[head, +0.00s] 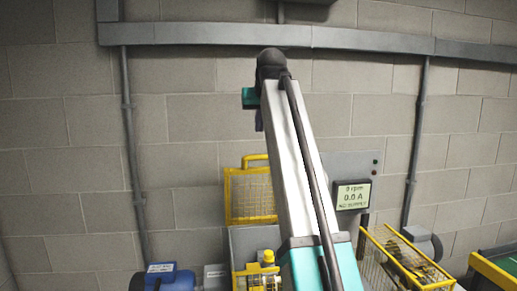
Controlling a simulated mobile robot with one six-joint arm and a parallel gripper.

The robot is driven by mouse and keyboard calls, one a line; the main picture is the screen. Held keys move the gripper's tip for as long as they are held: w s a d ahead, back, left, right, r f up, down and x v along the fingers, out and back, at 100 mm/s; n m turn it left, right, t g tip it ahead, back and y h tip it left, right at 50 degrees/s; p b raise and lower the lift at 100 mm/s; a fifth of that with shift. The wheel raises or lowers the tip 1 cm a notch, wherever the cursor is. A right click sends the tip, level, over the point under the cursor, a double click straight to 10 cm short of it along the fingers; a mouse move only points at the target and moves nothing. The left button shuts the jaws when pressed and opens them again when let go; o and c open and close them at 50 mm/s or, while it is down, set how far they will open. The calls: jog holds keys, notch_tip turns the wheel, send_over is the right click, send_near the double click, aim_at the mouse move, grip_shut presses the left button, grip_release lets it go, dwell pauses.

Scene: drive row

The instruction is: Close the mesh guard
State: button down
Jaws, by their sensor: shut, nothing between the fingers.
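My arm rises in front and covers the guard's right part. Below it, yellow parts (268,258) show at the bottom edge, partly cut off and partly behind my arm. A second yellow mesh guard (390,262) lies lowered over a machine at the lower right. My gripper cannot be made out; the far end of my arm is hidden behind its nearer link.
A grey panel with a display (353,195) reading 0 rpm and 0.0 A stands right of my arm. A blue motor (168,278) is at lower left, a grey motor (424,243) at right, a green-and-yellow unit (490,266) at far right. Conduits run along the block wall.

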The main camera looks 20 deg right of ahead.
jog(key=shift+w+f, duration=0.1)
jog(key=p+x, duration=0.4)
jog(key=x, duration=0.6)
jog(key=shift+s+a+f+p, duration=0.1)
jog(key=shift+s+f+p, duration=0.15)
jog(key=shift+s, duration=0.4)
jog(key=shift+s+a+f+p, duration=0.15)
jog(key=shift+s+f, duration=0.1)
jog(key=shift+s, duration=0.35)
jog(key=shift+s+a+f+p, duration=0.1)
jog(key=shift+s+f+p, duration=0.15)
jog(key=shift+s, duration=0.4)
jog(key=shift+s, duration=0.15)
